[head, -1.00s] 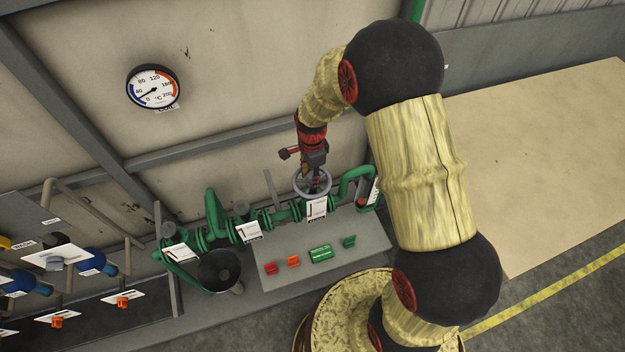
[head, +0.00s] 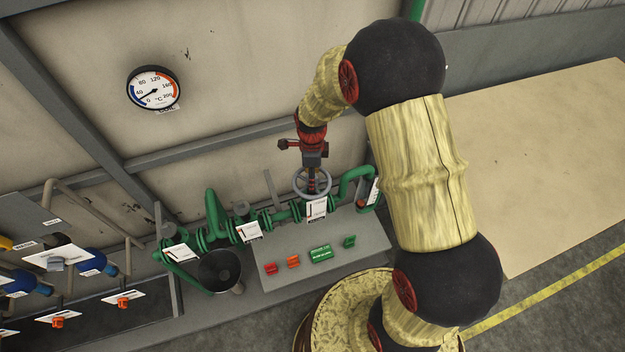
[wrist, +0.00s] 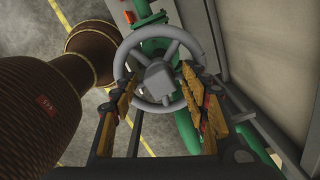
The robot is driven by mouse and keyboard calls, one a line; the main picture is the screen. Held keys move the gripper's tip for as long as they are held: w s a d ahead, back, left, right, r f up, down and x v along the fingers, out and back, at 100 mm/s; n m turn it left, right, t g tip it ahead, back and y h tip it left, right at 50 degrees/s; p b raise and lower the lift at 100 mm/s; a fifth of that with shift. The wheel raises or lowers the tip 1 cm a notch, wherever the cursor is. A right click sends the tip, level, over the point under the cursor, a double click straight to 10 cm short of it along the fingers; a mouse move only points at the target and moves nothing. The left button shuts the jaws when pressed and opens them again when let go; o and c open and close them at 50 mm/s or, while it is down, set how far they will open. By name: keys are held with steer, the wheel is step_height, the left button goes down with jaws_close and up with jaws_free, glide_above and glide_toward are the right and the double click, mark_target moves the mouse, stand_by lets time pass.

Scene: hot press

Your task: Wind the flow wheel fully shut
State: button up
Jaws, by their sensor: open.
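The flow wheel (head: 301,190) is a grey spoked handwheel on the green pipe line, below my gripper in the head view. In the wrist view the wheel (wrist: 164,44) shows its rim, spokes and a square grey hub. My gripper (wrist: 157,90) is open, its two orange-padded fingers spread to either side of the hub, over the lower part of the wheel. In the head view my gripper (head: 314,178) points down at the wheel. I cannot tell whether the fingers touch the rim.
Green pipes (head: 215,217) run along the wall on both sides of the wheel. A grey panel (head: 345,262) with red, orange and green blocks lies in front. A round temperature gauge (head: 153,88) hangs on the wall. A black bucket (head: 219,270) stands to the left.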

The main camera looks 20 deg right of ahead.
step_height(320, 180, up, 8)
steer(key=p, duration=0.5)
steer(key=shift+r, duration=0.25)
steer(key=shift+s+n, duration=0.1)
steer(key=shift+n, duration=0.7)
steer(key=shift+s+f+n, duration=0.15)
steer(key=shift+s+n, duration=0.2)
steer(key=shift+n, duration=0.55)
steer(key=s+r+n+t+b, duration=0.2)
steer(key=s+r+n+b, duration=0.4)
steer(key=s+n+b, duration=0.3)
steer(key=s+r+n+t+b, duration=0.3)
steer(key=s+r+n+b, duration=0.3)
steer(key=s+n+b, duration=0.3)
steer(key=s, duration=0.3)
steer(key=shift+n+t, duration=0.3)
